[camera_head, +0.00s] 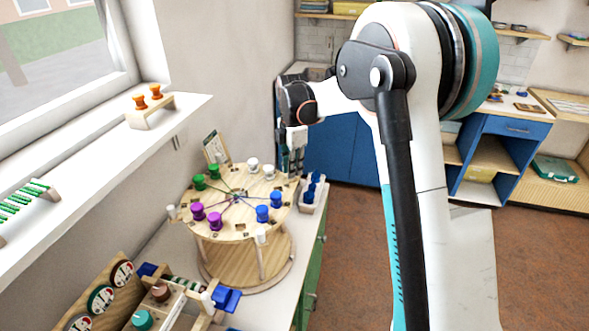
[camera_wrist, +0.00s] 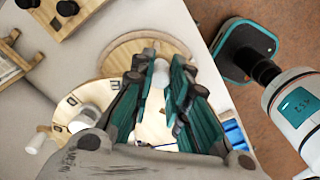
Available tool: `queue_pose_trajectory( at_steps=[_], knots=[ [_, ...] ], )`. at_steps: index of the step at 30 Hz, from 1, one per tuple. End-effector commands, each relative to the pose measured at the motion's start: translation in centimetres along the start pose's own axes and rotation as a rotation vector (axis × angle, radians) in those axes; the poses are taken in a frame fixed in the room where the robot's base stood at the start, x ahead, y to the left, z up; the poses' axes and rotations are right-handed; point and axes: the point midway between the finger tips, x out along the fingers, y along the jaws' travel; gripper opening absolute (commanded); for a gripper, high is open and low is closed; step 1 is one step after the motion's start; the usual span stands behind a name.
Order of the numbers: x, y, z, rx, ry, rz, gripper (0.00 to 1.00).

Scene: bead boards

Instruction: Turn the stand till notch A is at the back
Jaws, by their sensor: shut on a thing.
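White pegs (camera_head: 260,236) stick out at the rim. My gripper (camera_head: 292,172) is at the stand's back right rim. In the wrist view my gripper (camera_wrist: 158,85) is shut on a white peg (camera_wrist: 160,73), and the fingers hide much of the disc. Letters near the rim show there, but I cannot tell which notch is A.
A rack of blue bobbins (camera_head: 312,192) stands close right of the stand. A small card (camera_head: 214,147) stands behind it. A wooden frame with blue clamps (camera_head: 222,298) is in front. The windowsill (camera_head: 100,150) runs along the left, holding orange bobbins (camera_head: 148,97).

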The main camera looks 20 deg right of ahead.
Motion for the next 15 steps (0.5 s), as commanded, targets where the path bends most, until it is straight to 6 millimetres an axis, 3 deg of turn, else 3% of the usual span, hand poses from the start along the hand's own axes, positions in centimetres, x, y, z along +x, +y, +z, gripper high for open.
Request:
queue_pose_trajectory(
  at_steps=[15],
  knots=[
    [0.01, 0.51, -0.01, -0.028, 0.0, 0.0, 0.0]
  ],
)
